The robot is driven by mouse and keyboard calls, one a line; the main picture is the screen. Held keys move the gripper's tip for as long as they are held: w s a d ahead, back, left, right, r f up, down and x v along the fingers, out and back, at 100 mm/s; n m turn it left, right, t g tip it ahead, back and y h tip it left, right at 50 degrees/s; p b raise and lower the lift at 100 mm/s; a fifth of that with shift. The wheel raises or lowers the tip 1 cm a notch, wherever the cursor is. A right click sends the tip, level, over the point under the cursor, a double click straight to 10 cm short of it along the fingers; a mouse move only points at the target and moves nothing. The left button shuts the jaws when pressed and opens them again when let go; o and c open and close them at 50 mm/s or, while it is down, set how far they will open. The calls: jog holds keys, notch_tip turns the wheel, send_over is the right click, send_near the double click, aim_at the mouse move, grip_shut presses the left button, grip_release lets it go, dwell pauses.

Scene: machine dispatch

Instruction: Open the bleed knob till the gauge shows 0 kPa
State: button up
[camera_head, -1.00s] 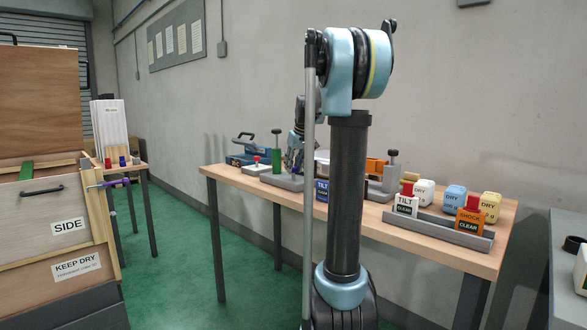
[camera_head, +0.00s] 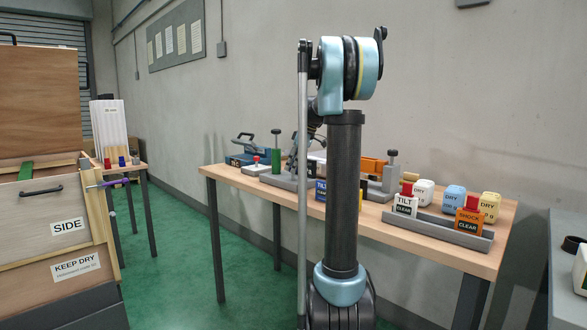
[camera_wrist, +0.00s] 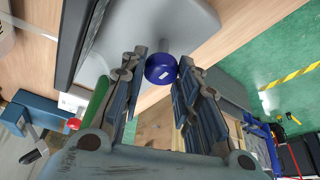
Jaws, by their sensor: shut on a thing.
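In the head view, the gripper is mostly hidden behind my arm, over the bench, and the knob cannot be made out. No gauge face or reading is legible in either view.
A wooden cabinet (camera_head: 40,190) stands left. Green floor (camera_head: 180,265) lies open between.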

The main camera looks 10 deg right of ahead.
jog(key=shift+w+d, duration=0.1)
jog(key=shift+d, duration=0.05)
jog(key=o, duration=1)
jog(key=shift+r, duration=0.2)
jog(key=v, duration=1.1)
jog(key=shift+d+r, duration=0.1)
jog(key=shift+r, duration=0.1)
